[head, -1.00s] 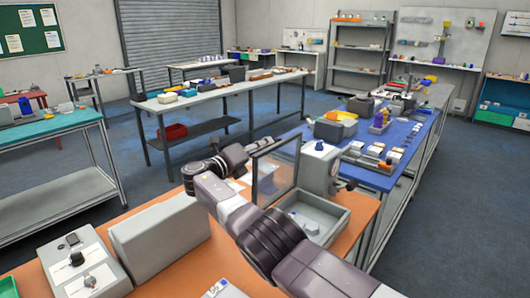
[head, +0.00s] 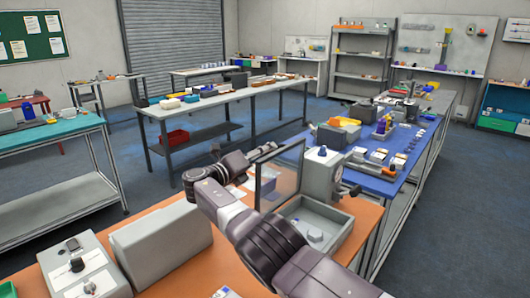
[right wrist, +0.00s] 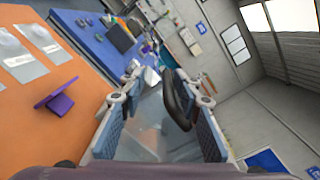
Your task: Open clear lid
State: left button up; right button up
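The clear lid (head: 280,176) is a see-through pane in a dark frame. In the head view it stands raised, near upright, at the back left edge of an open grey box (head: 338,236). A small pale object (head: 315,234) lies inside the box. My right gripper (head: 262,153) is beside the lid's left side, partly hidden by my own arm. In the right wrist view my right gripper (right wrist: 160,105) has its fingers spread apart. A dark curved piece (right wrist: 180,98) shows between them near the right finger; whether it touches is unclear. My left gripper is out of view.
The orange table (head: 45,284) also holds a large grey block (head: 160,242) and a display panel with small items (head: 85,270) at left. The blue table (head: 376,181) beyond is crowded.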

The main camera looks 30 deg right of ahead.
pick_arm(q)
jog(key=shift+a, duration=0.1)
pick_arm(e)
jog(key=shift+s+d+f, duration=0.1)
jog(key=shift+f, duration=0.1)
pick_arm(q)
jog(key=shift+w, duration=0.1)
pick_arm(e)
jog(key=v, duration=1.2)
jog(key=shift+r, duration=0.15)
